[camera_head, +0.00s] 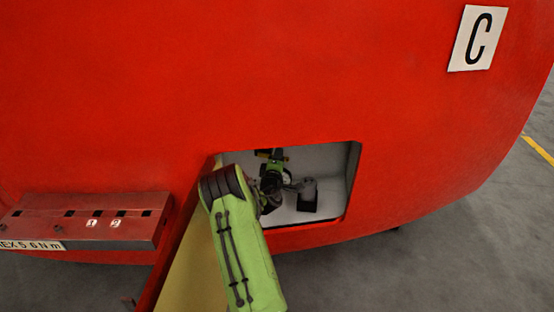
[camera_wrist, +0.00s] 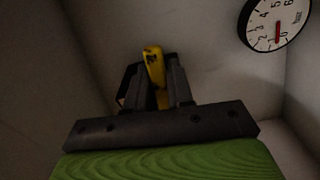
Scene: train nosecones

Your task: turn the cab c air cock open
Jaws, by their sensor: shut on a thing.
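My gripper (camera_wrist: 158,90) is shut on a yellow handle (camera_wrist: 153,64), the air cock's lever, inside the recess. In the wrist view the lever stands roughly upright between the two dark fingers, its top end showing above them. The cock's body is hidden behind the fingers. My gripper is small and dark there, and the lever is hard to make out.
A pressure gauge (camera_wrist: 276,22) sits on the recess wall, right of the gripper, its red needle near the low end. The open hatch door (camera_head: 190,265) hangs left of my arm. A red ledge (camera_head: 88,218) with numbered slots juts out at left. The recess walls are close around my gripper.

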